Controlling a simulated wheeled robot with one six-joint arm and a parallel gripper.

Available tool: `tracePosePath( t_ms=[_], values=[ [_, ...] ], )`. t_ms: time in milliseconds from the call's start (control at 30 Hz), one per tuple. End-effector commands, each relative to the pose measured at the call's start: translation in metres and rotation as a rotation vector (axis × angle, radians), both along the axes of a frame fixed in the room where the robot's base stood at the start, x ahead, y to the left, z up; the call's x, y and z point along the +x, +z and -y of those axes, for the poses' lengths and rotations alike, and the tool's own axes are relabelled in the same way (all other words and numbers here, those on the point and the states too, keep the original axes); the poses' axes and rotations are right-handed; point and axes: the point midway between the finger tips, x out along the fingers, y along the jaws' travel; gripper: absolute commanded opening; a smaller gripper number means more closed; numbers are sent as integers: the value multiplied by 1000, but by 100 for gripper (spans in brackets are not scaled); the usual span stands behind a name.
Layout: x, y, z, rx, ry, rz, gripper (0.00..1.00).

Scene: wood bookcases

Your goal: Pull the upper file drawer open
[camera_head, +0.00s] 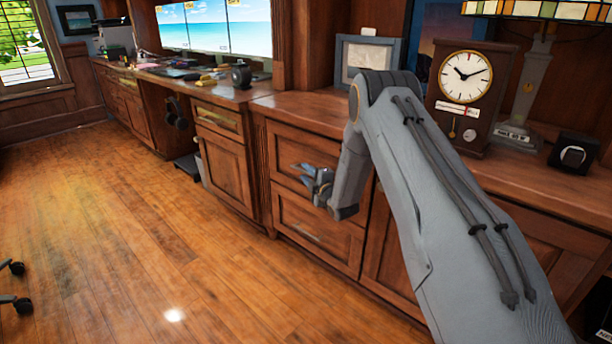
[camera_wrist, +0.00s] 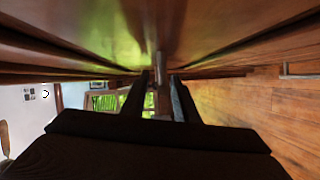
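The upper file drawer (camera_head: 289,149) is a wood drawer front, closed flush in the cabinet right of the desk. The lower file drawer (camera_head: 308,229) below it is also closed and has a metal bar handle. My gripper (camera_head: 303,174) is in front of the upper drawer, which hides that drawer's handle in the head view. In the wrist view my two dark fingers (camera_wrist: 160,88) stand apart. A metal bar, seemingly the upper drawer's handle (camera_wrist: 161,68), shows between them. Narrow gaps appear on both sides of it; contact is not clear.
A clock (camera_head: 466,90), a picture frame (camera_head: 366,56) and a lamp base (camera_head: 520,130) stand on the countertop above. Another closed cabinet (camera_head: 225,170) is to the left. The wood floor (camera_head: 150,220) before the drawers is clear; chair casters (camera_head: 15,300) show far left.

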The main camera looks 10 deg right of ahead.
Motion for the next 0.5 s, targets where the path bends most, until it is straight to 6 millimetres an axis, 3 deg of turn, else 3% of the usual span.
tracePosePath(
  t_ms=[333, 500],
  values=[
    [5, 0, -1, 1, 0, -1, 27],
    [5, 0, -1, 1, 0, -1, 0]
  ],
)
